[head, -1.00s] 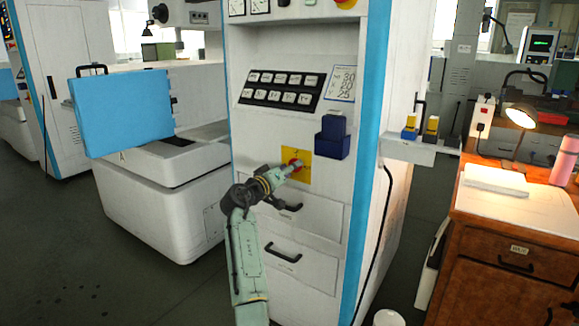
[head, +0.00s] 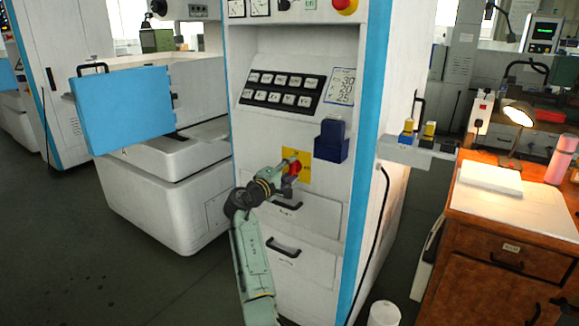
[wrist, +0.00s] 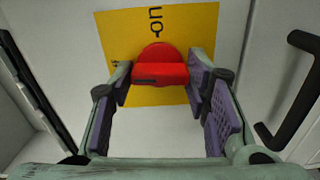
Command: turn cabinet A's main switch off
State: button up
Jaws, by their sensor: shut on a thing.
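Cabinet A's main switch appears as a red rotary knob (head: 294,167) on a yellow plate (head: 304,156) on the white cabinet front, above the upper drawer. In the wrist view the red knob (wrist: 160,66) sits between my two finger pads, with a bar across its front. Black marks show on the yellow plate (wrist: 185,25) above it; part of the plate is hidden by my fingers. My gripper (wrist: 160,88) is shut on the knob, one pad at each side. In the head view my gripper (head: 289,178) reaches the knob from lower left.
A black drawer handle (head: 287,205) is just below my gripper; a handle (wrist: 294,90) also stands out at right in the wrist view. A dark blue box (head: 331,142) juts out right of the plate. A black button panel (head: 281,88) is above. Floor at left is clear.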

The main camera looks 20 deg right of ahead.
jog(key=shift+n, duration=0.6)
jog(key=o, duration=1.2)
jog(key=shift+c, duration=0.2)
jog(key=shift+a, duration=0.15)
jog(key=v, duration=1.1)
jog(key=shift+s+a, duration=0.25)
jog(key=shift+s, duration=0.1)
